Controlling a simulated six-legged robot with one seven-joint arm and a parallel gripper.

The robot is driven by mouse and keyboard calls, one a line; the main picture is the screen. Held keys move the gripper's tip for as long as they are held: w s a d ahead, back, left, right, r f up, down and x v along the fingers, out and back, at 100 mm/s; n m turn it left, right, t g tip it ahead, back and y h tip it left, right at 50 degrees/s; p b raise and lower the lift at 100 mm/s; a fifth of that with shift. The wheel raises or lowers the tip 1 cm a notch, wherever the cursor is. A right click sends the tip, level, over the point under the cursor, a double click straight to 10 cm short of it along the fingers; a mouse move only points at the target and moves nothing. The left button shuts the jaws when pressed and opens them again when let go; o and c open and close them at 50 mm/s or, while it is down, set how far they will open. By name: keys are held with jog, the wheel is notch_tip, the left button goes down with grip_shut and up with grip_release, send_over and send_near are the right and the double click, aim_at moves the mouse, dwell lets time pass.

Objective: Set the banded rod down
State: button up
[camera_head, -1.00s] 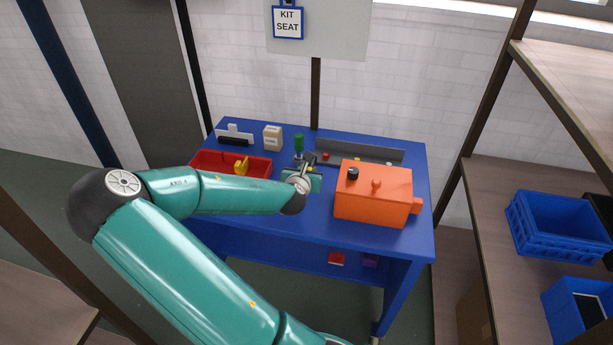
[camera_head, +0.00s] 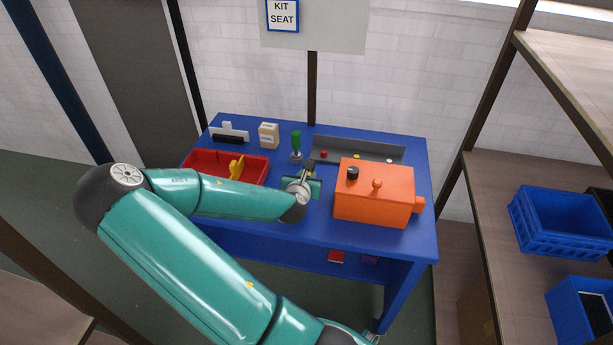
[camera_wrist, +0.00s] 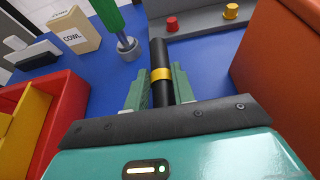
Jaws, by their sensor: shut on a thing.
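The banded rod (camera_wrist: 158,58) is black with a yellow band and shows in the wrist view, pointing away from me toward the grey tray. My gripper (camera_wrist: 160,88) is shut on it, with green fingers on both sides near the yellow band. In the head view my gripper (camera_head: 309,176) is over the middle of the blue table (camera_head: 325,220), left of the orange box. The rod is small and mostly hidden there. I cannot tell whether the rod touches the table.
An orange box (camera_head: 374,193) stands close on the right. A red tray (camera_head: 203,165) with a yellow piece is on the left. A green-handled tool (camera_head: 296,145), a cowl box (camera_head: 269,135) and a grey tray (camera_head: 340,148) with coloured knobs stand behind. Bare blue surface lies between them.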

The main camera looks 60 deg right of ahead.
jog(key=shift+s+d+f, duration=0.1)
jog(key=shift+f, duration=0.5)
jog(key=shift+w+f, duration=0.2)
jog(key=shift+s+r, duration=0.1)
jog(key=shift+s, duration=0.05)
jog(key=o, duration=1)
jog(key=shift+f, duration=0.2)
